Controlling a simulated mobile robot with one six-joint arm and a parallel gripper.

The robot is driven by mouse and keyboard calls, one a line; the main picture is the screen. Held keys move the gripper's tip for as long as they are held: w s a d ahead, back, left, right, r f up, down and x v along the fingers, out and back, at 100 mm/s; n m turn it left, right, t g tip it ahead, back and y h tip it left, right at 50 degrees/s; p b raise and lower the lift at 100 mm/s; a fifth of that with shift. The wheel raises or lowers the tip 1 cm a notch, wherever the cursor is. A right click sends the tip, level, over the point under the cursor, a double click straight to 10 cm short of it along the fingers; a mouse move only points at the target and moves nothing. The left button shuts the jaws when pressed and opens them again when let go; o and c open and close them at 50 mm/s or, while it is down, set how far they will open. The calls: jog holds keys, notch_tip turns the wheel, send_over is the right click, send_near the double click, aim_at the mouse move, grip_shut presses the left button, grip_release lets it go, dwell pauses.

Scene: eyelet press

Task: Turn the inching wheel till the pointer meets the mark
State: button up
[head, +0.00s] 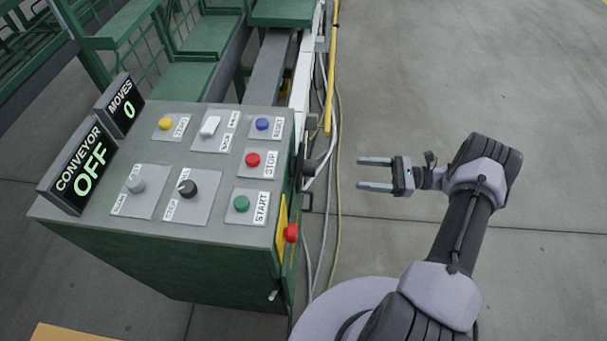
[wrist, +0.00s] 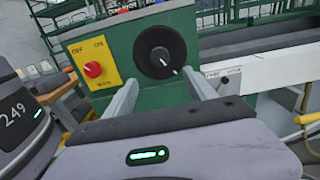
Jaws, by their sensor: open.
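A round black wheel (wrist: 160,52) sits on the green side of the cabinet in the wrist view. In the head view the wheel shows edge-on as a dark shape (head: 302,163) on the cabinet's right side. My gripper (head: 360,173) is open and empty, apart from the cabinet, with its fingers toward that side. In the wrist view the fingers (wrist: 160,92) stand to either side, below the wheel.
A yellow plate with a red knob (wrist: 92,70) and OFF/ON lettering is left of the wheel. The cabinet top (head: 210,143) carries several buttons and switches; a display (head: 78,167) reads CONVEYOR OFF. Cables (head: 335,200) run along the floor beside the cabinet. The floor at right is clear.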

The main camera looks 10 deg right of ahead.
aim_at(314, 170)
jog(key=b+x, duration=0.1)
jog(key=x, duration=1.3)
jog(key=shift+w+a+b, duration=0.15)
jog(key=shift+a+b, duration=0.2)
jog(key=shift+a, duration=0.05)
grip_shut()
